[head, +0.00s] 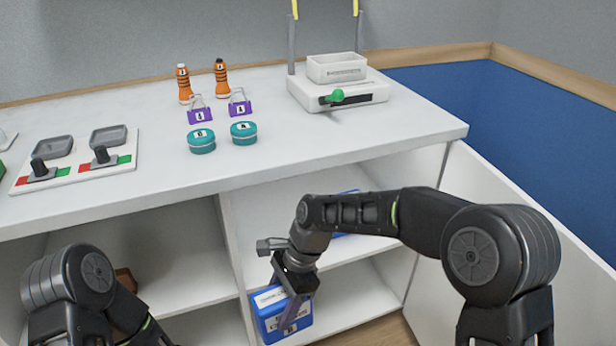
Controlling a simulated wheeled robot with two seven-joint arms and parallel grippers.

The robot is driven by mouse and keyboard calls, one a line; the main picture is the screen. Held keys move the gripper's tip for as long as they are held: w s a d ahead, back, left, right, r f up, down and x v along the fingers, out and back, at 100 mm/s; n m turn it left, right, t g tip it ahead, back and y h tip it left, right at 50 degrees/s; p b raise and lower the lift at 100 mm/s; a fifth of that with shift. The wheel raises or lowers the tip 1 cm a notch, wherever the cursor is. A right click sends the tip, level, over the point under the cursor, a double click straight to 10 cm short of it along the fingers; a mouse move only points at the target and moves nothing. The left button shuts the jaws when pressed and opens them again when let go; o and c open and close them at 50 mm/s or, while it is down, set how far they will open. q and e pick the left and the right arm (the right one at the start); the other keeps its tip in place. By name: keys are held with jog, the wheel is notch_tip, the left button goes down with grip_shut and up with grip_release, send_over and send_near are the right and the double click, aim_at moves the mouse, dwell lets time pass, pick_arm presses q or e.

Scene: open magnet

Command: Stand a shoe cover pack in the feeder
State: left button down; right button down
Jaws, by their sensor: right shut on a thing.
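A blue shoe cover pack (268,318) with a white label is in my right gripper (286,302), which is shut on it. The pack is low in front of the open cabinet, roughly upright with a slight tilt; the gripper's fingers cover part of its face. Whether it touches the shelf I cannot tell. More blue (348,194) shows on the upper shelf, mostly hidden behind my right arm. A white unit (375,92) with a labelled open-topped bin (337,68), likely the feeder, stands at the counter's back right. My left gripper is out of the picture.
The counter (300,165) carries orange bottles (184,85), purple padlocks (200,113), teal round tins (202,142) and a switch board with grey trays (75,165). The white unit has a green knob (335,96) and upright posts. An open cabinet door (500,190) stands at right.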

jog(key=d+r+n, duration=0.1)
jog(key=d+r, duration=0.2)
jog(key=d, duration=0.8)
jog(key=d+r+n+g, duration=0.1)
jog(key=d+r, duration=0.3)
jog(key=d, duration=0.8)
jog(key=shift+w+r+n, duration=0.15)
jog(key=shift+w+n, duration=0.1)
jog(key=shift+n, duration=0.25)
